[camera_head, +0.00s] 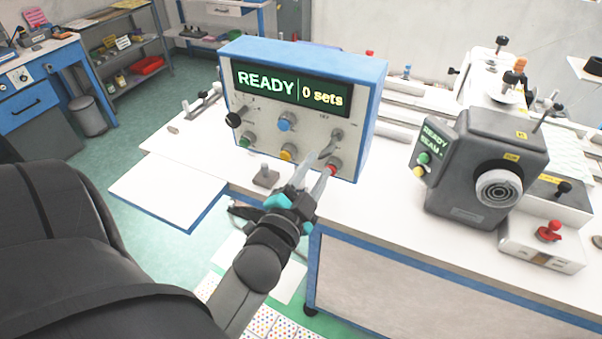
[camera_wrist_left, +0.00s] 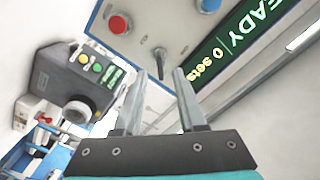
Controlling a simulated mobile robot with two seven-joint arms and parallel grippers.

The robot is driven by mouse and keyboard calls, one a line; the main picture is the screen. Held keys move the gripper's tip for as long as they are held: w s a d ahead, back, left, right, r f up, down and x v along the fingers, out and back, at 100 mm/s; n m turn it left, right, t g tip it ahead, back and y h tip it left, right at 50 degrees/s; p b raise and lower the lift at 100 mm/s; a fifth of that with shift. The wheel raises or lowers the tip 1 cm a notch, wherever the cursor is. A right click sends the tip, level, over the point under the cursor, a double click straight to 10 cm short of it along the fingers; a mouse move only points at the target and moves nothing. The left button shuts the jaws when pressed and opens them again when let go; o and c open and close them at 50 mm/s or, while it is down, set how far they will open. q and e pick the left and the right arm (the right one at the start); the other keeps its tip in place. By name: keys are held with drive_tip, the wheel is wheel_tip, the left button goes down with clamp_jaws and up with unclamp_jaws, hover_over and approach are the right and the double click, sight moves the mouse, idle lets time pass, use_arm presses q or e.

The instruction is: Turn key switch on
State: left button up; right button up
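The control box (camera_head: 300,120) has a blue rim, a grey front panel and a lit display (camera_head: 290,88) reading "READY" and "0 sets". The key switch (camera_head: 337,135) is a small metal part at the right of the panel, above the red button (camera_head: 334,166). In the left wrist view the key switch (camera_wrist_left: 160,58) stands out from the panel, in line with the gap between my fingers. My left gripper (camera_head: 320,164) is open and empty in front of the panel's lower right. Whether a finger touches the key switch cannot be told. My right gripper is not in view.
Blue, yellow, green and black controls share the panel, including a blue knob (camera_head: 286,122). A dark grey machine head (camera_head: 480,165) with its own screen stands to the right. A small grey-topped stub (camera_head: 265,177) is on the white table (camera_head: 385,215) near my gripper.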

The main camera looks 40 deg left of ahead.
use_arm(q)
drive_tip(key=b+v, duration=0.1)
drive_tip(key=v, duration=0.5)
drive_tip(key=shift+s, duration=0.25)
drive_tip(key=shift+d, duration=0.1)
